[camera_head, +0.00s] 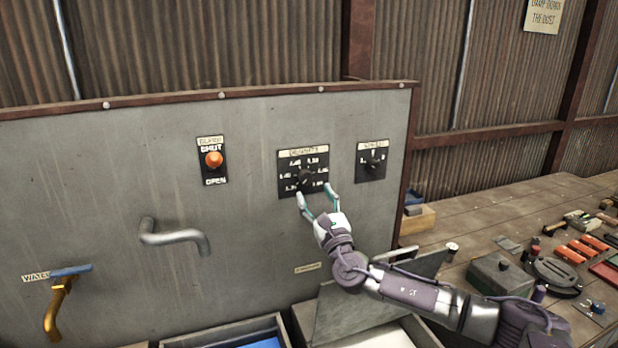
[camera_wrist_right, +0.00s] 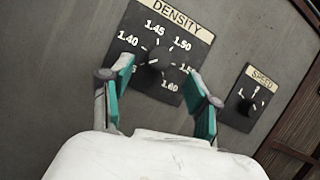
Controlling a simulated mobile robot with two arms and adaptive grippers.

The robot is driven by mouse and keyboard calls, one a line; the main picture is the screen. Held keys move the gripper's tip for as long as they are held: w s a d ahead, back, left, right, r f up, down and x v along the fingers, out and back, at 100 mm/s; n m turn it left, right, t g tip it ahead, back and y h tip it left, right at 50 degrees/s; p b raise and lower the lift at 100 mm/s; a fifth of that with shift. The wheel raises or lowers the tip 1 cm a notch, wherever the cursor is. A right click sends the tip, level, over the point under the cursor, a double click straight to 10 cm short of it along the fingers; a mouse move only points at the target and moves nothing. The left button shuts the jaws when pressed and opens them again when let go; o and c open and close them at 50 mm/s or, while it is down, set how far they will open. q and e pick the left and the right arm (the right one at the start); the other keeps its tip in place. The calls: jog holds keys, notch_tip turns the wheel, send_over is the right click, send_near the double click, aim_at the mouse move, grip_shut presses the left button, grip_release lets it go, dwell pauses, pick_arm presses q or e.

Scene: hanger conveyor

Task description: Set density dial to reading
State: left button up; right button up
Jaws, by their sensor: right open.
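The density dial (camera_head: 305,178) is a black knob on a black plate with white numbers, mounted on the grey panel (camera_head: 110,180). My right gripper (camera_head: 318,194) is open just below the knob in the head view. In the right wrist view its two teal-padded fingers (camera_wrist_right: 162,88) stand apart, one to each side below the knob, with nothing between them. My left gripper is not in view.
A speed dial (camera_head: 373,163) is to the right, and a shut/open switch with an orange knob (camera_head: 214,159) to the left. A grey spout (camera_head: 175,237) and a brass valve with blue handle (camera_head: 58,300) stick out. A wooden bench (camera_head: 480,215) with tools is at right.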

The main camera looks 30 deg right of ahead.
aim_at(307, 180)
jog(key=p+x, duration=0.1)
jog(key=x, duration=0.3)
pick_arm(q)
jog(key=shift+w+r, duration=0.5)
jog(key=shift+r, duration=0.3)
pick_arm(e)
jog(key=shift+w+r, duration=0.1)
jog(key=shift+w, duration=0.25)
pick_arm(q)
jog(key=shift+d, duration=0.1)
pick_arm(e)
jog(key=c, duration=1.2)
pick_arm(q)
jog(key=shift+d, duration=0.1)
pick_arm(e)
jog(key=shift+o, duration=0.2)
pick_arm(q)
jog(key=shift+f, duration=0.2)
pick_arm(e)
jog(key=shift+m, duration=0.3)
